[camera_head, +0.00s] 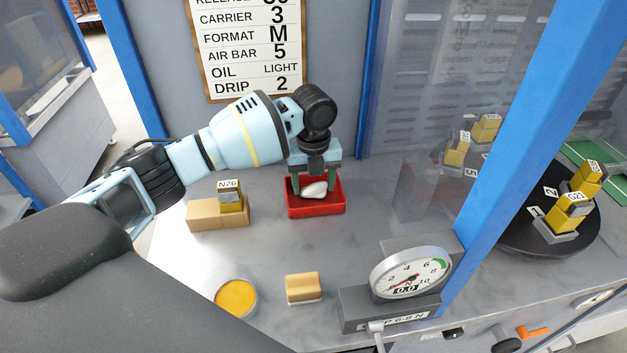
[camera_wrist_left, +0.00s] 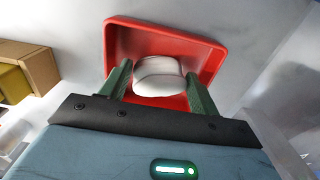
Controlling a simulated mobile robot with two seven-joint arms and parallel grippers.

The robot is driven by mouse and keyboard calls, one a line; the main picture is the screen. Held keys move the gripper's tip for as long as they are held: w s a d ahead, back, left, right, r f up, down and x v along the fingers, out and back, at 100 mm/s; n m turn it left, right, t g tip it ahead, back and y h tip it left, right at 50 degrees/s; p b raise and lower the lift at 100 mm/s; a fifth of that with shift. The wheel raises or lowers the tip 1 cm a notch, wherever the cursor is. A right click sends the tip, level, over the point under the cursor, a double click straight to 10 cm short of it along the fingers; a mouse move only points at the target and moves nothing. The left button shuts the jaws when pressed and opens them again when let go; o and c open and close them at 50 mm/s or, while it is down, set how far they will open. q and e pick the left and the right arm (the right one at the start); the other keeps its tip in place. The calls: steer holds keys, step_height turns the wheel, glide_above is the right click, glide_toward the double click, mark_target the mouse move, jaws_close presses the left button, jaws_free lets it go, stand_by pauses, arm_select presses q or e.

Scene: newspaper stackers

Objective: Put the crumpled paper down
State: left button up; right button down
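The crumpled paper (camera_head: 314,190) is a smooth white lump inside the red tray (camera_head: 316,211). In the left wrist view the paper (camera_wrist_left: 158,78) shows between the two green fingers, with the tray's red rim (camera_wrist_left: 160,29) around it. My left gripper (camera_head: 313,188) points down over the tray, its fingers spread wide on either side of the paper. It looks open, though any light contact at the finger sides is hard to tell. My right gripper is not in view.
A yellow-topped round container (camera_head: 236,297), a tan block (camera_head: 303,287) and a dial gauge (camera_head: 410,271) are nearer. A blue post (camera_head: 520,140) and a dark turntable (camera_head: 527,235) are right.

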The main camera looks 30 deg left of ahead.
mark_target(313, 182)
arm_select(q)
steer(key=shift+o, duration=1.3)
steer(key=shift+r, duration=0.1)
step_height(313, 182, up, 12)
